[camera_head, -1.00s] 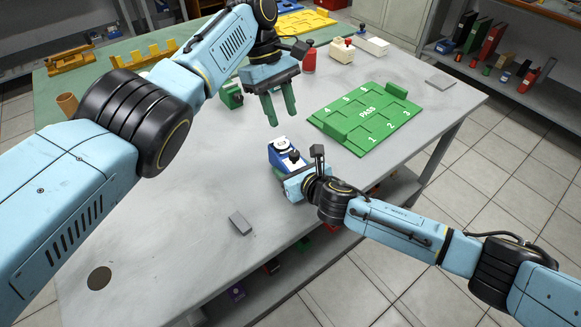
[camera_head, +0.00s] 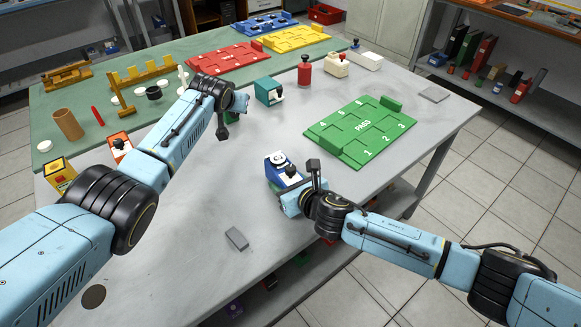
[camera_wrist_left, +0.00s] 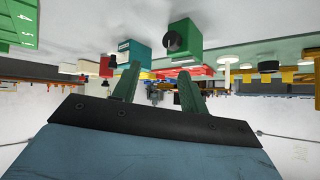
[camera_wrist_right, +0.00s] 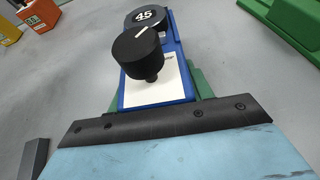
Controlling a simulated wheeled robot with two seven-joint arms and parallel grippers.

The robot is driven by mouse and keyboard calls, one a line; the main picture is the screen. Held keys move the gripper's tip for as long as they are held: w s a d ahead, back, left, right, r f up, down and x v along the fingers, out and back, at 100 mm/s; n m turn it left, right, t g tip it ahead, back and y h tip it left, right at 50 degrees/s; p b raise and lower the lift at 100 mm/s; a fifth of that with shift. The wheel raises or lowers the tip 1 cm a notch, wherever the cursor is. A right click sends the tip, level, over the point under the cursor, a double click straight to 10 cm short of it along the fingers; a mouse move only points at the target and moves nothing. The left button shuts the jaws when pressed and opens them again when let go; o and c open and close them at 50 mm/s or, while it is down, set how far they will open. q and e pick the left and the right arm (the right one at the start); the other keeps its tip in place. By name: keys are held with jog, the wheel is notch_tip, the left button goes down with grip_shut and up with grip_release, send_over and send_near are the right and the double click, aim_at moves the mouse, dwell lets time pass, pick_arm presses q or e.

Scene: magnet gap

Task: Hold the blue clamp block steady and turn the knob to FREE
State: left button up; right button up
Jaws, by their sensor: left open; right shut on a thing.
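The blue clamp block (camera_head: 276,175) sits near the table's front edge, with a black knob (camera_head: 291,171) and a round dial (camera_head: 277,158). In the right wrist view the dial (camera_wrist_right: 146,17) reads 45 and the black knob (camera_wrist_right: 138,52) bears a white line. The label beneath the knob is mostly hidden. My right gripper (camera_head: 287,201) is shut on the block, its green fingers along the sides. My left gripper (camera_wrist_left: 158,84) is open and empty, away from the block to its upper left; its fingers are largely hidden in the head view.
A teal block (camera_head: 267,90), a red bottle (camera_head: 304,71) and a green block with a black knob (camera_wrist_left: 187,42) stand beyond. A grey bar (camera_head: 237,239) lies nearer the front. The table's middle is clear.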

pick_arm(q)
jog(key=w+a+r+m+t+h, duration=0.1)
jog(key=a+r+m+t+h, duration=0.15)
jog(key=m+t, duration=0.6)
jog(key=n+g+h, duration=1.4)
jog(key=n, duration=1.8)
send_near(290, 167)
jog(key=shift+s+a+f, duration=0.1)
jog(key=shift+a+f, duration=0.05)
jog(key=shift+a, duration=0.3)
jog(key=shift+s+a+f, duration=0.1)
jog(key=shift+a+f, duration=0.05)
jog(key=shift+a, duration=0.25)
jog(key=shift+d+h, duration=0.25)
jog(key=shift+d, duration=0.05)
jog(key=x, duration=1.1)
jog(key=shift+d+f, duration=0.1)
jog(key=shift+d, duration=0.05)
jog(key=shift+w, duration=0.1)
